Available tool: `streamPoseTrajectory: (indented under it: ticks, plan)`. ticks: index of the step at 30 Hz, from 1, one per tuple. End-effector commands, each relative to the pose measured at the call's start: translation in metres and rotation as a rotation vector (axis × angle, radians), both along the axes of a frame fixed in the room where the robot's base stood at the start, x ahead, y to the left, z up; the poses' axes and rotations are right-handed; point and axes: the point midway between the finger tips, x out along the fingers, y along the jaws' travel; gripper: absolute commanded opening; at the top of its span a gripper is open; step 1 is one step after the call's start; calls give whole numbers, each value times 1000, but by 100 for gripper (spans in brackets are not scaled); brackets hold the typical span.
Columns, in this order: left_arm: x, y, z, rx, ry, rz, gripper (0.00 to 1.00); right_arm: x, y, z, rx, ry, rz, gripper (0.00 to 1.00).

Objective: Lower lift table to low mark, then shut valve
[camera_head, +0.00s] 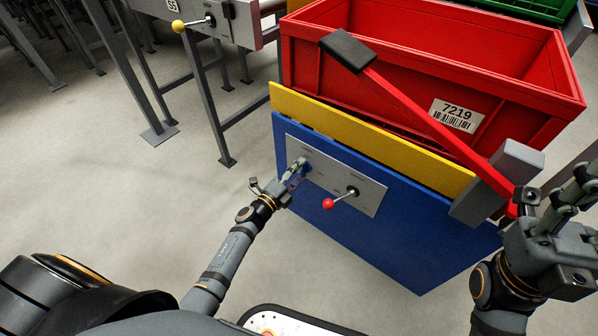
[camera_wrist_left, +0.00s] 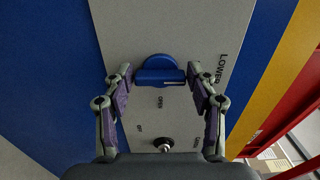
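The lift table shows a blue front panel (camera_head: 400,235) with a yellow edge plate (camera_head: 370,140) above it. A grey control plate (camera_head: 368,193) on the blue panel carries a red-ball lever (camera_head: 328,204). The blue valve knob (camera_wrist_left: 160,72) has its bar level across the left wrist view. My left gripper (camera_head: 298,168) is at the plate's left part, its fingers spread on both sides of the knob; I cannot tell whether they touch it. My right gripper (camera_head: 553,188) appears open and empty at the right, near a red bar's lower end. No low mark is discernible.
A red crate (camera_head: 330,65) labelled 7219 sits above the yellow plate. A red bar (camera_head: 430,125) with a black end slants across its front to a grey block (camera_head: 497,185). A conveyor frame with a yellow-ball lever (camera_head: 178,26) stands behind left.

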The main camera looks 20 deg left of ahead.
Motion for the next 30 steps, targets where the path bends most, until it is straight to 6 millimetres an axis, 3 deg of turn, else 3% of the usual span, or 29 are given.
streamPoseTrajectory:
  ticks: [3, 14, 24, 30]
  plan:
    - [0, 0, 0, 1, 0, -1, 75, 0, 0, 0, 3, 0, -1, 40]
    - [-6, 2, -1, 2, 0, -1, 75, 1, -1, -1, 8, 5, -3, 40]
    - [-77, 27, -2, 5, 4, -3, 75, 0, -1, 0, 6, 2, -3, 40]
    - [-107, 38, -1, 3, 1, -2, 75, 0, -1, 0, 6, 1, -3, 40]
